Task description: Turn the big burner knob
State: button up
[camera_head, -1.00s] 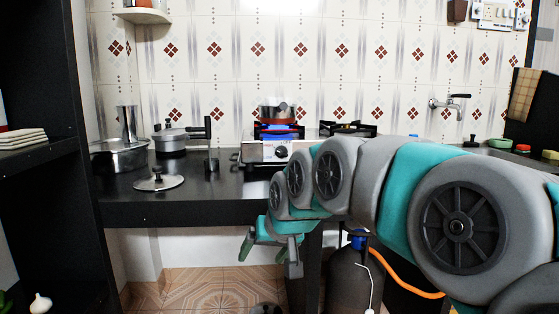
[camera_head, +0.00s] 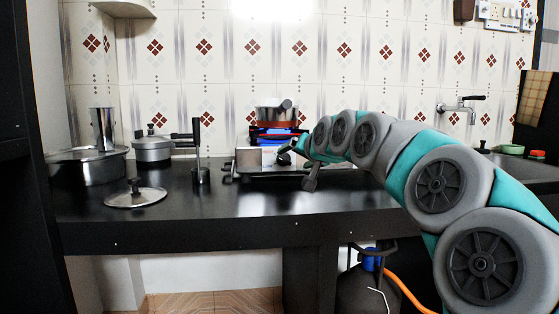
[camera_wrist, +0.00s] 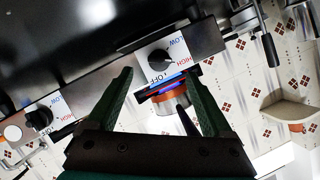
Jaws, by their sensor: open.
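The stove (camera_head: 262,157) stands on the black counter. In the wrist view, one black knob (camera_wrist: 160,57) sits on a white plate marked HIGH, LOW and OFF, roughly centred just beyond the fingertips. A second black knob (camera_wrist: 40,117) is at the left. I cannot tell which serves the big burner. My gripper (camera_head: 298,166) is open and empty in front of the stove; its green fingers (camera_wrist: 158,77) also show in the wrist view. In the head view, the gripper and arm hide the knobs. A steel pot (camera_head: 276,114) stands on the burner above a blue glow.
A pot lid (camera_head: 135,196), a pressure cooker (camera_head: 152,149), a wide steel pot (camera_head: 88,170) and a dark cup (camera_head: 201,177) stand on the counter left of the stove. A gas cylinder (camera_head: 357,292) is below. The counter's front strip (camera_head: 230,207) is clear.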

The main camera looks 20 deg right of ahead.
aim_at(284, 160)
jog(key=shift+r+x, duration=0.2)
jog(key=shift+x, duration=4)
jog(key=shift+d, duration=0.15)
jog(key=shift+c, duration=0.2)
grip_shut()
jog(key=n+g+h+b, duration=0.1)
jog(key=n+h, duration=0.1)
jog(key=n, duration=0.2)
jog(key=shift+w+h, duration=0.1)
jog(key=shift+h, duration=0.2)
jog(key=n+h, duration=0.2)
jog(key=n, duration=0.1)
jog(key=shift+a+n+g+h, duration=0.3)
jog(key=shift+n+h, duration=0.1)
